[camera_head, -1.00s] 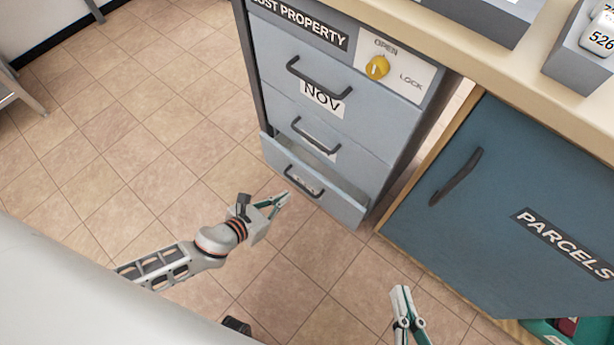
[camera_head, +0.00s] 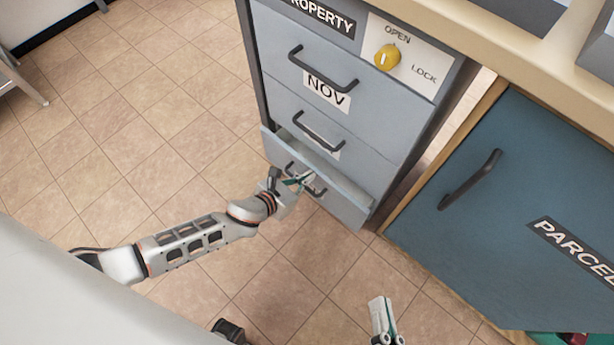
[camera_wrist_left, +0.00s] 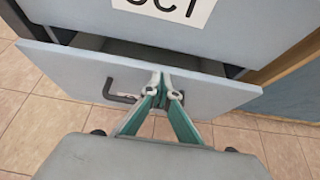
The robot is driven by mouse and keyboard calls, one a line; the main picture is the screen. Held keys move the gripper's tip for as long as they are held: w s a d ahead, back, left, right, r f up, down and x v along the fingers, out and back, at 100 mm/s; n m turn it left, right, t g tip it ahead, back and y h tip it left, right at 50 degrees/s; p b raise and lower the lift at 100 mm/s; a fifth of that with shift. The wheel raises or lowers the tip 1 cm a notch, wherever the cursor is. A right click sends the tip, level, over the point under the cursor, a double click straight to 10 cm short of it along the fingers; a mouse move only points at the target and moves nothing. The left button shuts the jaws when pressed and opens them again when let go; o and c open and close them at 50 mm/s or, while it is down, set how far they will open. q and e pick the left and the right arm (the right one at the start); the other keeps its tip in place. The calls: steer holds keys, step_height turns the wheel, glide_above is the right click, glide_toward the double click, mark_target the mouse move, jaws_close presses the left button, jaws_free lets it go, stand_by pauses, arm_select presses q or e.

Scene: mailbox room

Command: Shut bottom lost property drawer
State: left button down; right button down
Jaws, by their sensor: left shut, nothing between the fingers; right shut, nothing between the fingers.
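The bottom lost property drawer (camera_head: 345,208) is grey-blue and stands partly pulled out of its cabinet, with a dark gap behind its top edge. Its front also shows in the left wrist view (camera_wrist_left: 70,75), with a dark bar handle (camera_wrist_left: 112,92). My left gripper (camera_head: 303,180) is shut and empty in front of this drawer, over its handle. In the left wrist view its green-padded fingertips (camera_wrist_left: 166,80) are at the drawer front, just right of the handle's left end; I cannot tell if they touch. My right gripper (camera_head: 383,318) is shut and empty, low over the floor.
Above are the middle drawer (camera_head: 288,112) and the NOV drawer (camera_head: 280,48), both closed, and a yellow knob (camera_head: 387,57). The blue parcels door (camera_head: 520,180) is to the right. Tiled floor (camera_head: 130,130) is clear to the left.

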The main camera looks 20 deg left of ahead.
arm_select(q)
steer(key=w, duration=0.1)
steer(key=w+d, duration=0.1)
steer(key=shift+w, duration=0.4)
arm_select(e)
steer(key=shift+w+d, duration=0.1)
steer(key=shift+d, duration=0.25)
arm_select(q)
steer(key=shift+s, duration=0.1)
